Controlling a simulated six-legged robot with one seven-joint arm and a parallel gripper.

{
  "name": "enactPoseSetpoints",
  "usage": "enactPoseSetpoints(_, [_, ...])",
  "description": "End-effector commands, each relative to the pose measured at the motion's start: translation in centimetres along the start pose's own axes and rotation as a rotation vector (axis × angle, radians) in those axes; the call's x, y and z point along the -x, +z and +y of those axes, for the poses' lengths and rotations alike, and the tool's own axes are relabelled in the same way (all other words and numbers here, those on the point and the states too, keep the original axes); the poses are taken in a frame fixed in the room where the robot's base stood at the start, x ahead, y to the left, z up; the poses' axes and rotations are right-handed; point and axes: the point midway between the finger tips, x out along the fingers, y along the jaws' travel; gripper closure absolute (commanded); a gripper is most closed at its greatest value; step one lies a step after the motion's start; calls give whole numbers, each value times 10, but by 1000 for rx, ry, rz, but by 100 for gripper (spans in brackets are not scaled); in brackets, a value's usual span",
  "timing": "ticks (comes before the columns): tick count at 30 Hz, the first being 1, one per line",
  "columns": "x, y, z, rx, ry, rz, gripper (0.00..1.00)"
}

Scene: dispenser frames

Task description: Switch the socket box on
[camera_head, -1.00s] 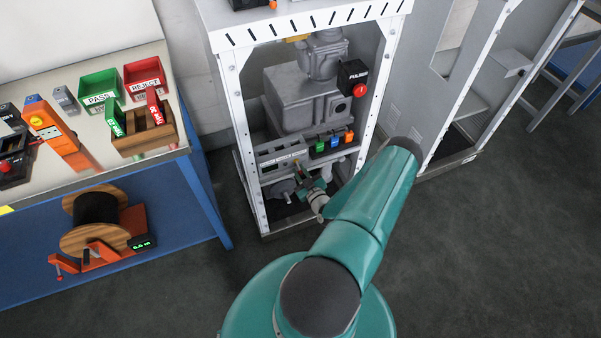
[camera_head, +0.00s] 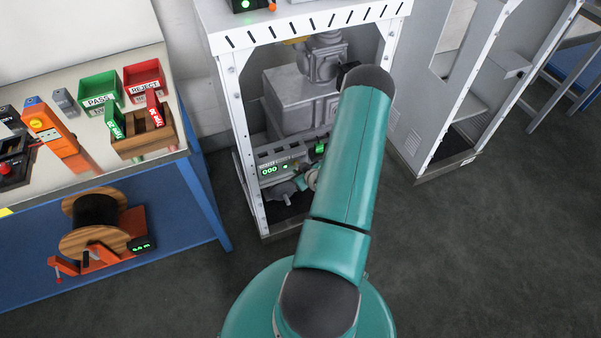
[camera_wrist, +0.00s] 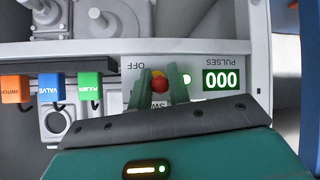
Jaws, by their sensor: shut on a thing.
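The socket box (camera_wrist: 222,103) is a light grey panel, upside down in the wrist view. My gripper (camera_wrist: 160,90) is shut on the red-tipped switch (camera_wrist: 158,82), one green finger on each side. OFF is readable next to it; the other label is partly hidden by the fingers. In the head view the lit display (camera_head: 268,170) shows low in the white frame, while my arm hides the switch.
Orange (camera_wrist: 15,89), blue (camera_wrist: 51,88) and green (camera_wrist: 90,86) plugs stand in a row beside the box. Grey machinery (camera_head: 292,100) fills the white frame (camera_head: 235,125) above.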

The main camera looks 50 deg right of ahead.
Motion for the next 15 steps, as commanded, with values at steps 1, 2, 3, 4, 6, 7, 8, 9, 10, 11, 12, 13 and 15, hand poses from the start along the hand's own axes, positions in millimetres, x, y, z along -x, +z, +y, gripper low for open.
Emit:
enactPoseSetpoints(1, [1,-3,1,1,-9,-34,100])
enactPoseSetpoints(2, [2,-4,1,-2,-14,-56,100])
enactPoseSetpoints(3, [2,-4,2,-4,-20,-81,100])
enactPoseSetpoints(4, [2,-5,2,-6,-25,-99,100])
enactPoseSetpoints(6, [3,-6,2,-11,-34,-137,100])
enactPoseSetpoints(7, [3,-7,2,-14,-39,-152,100])
enactPoseSetpoints(8, [3,-7,2,-15,-42,-164,100])
enactPoseSetpoints(9, [3,-8,2,-16,-47,-180,100])
enactPoseSetpoints(10, [4,-8,2,-18,-50,-191,100])
enactPoseSetpoints(11, [4,-8,2,-19,-52,-200,100])
enactPoseSetpoints(12, [4,-8,3,-20,-55,-211,100])
enactPoseSetpoints(13, [4,-8,3,-21,-57,-218,100])
enactPoseSetpoints(15, [4,-8,3,-24,-60,-230,100])
